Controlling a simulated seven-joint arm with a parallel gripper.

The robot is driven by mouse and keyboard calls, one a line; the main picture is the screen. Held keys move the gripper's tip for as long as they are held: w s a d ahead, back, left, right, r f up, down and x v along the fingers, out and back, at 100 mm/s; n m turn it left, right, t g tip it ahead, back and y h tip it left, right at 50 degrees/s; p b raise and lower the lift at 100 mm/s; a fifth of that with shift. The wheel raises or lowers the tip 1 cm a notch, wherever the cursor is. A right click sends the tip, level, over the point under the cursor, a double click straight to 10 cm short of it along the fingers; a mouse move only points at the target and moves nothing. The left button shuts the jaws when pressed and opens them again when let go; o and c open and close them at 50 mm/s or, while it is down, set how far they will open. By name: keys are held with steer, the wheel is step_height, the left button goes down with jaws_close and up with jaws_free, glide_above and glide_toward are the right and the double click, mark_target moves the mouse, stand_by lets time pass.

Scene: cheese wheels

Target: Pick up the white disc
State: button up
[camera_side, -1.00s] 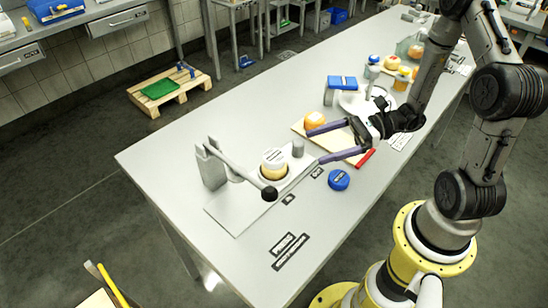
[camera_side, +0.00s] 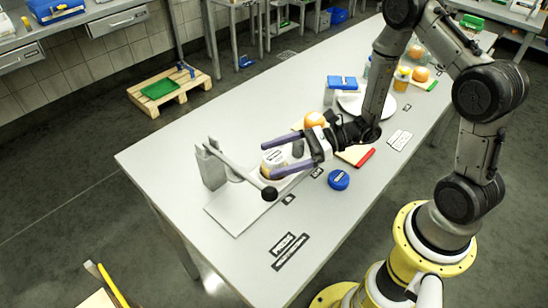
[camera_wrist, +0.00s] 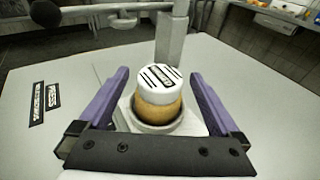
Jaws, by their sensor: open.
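The white disc (camera_wrist: 161,78) has black stripes and a label on top. It sits on an orange-yellow cheese wheel (camera_wrist: 159,109), which rests in a round grey holder (camera_wrist: 125,113) on the press. My gripper (camera_side: 272,158) has two purple fingers, open and empty. In the wrist view my gripper (camera_wrist: 160,85) has one finger on each side of the disc and wheel, with gaps on both sides.
The press has an upright post (camera_side: 210,165) and a lever with a black knob (camera_side: 269,193) close to the fingers. A blue round object (camera_side: 338,180), a red-edged board (camera_side: 357,155) and an orange wheel (camera_side: 314,120) lie nearby.

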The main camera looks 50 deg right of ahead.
steer(key=shift+w+a+f, duration=0.1)
steer(key=shift+w+a, duration=0.1)
steer(key=shift+a, duration=0.15)
jaws_close()
stand_by(0.3)
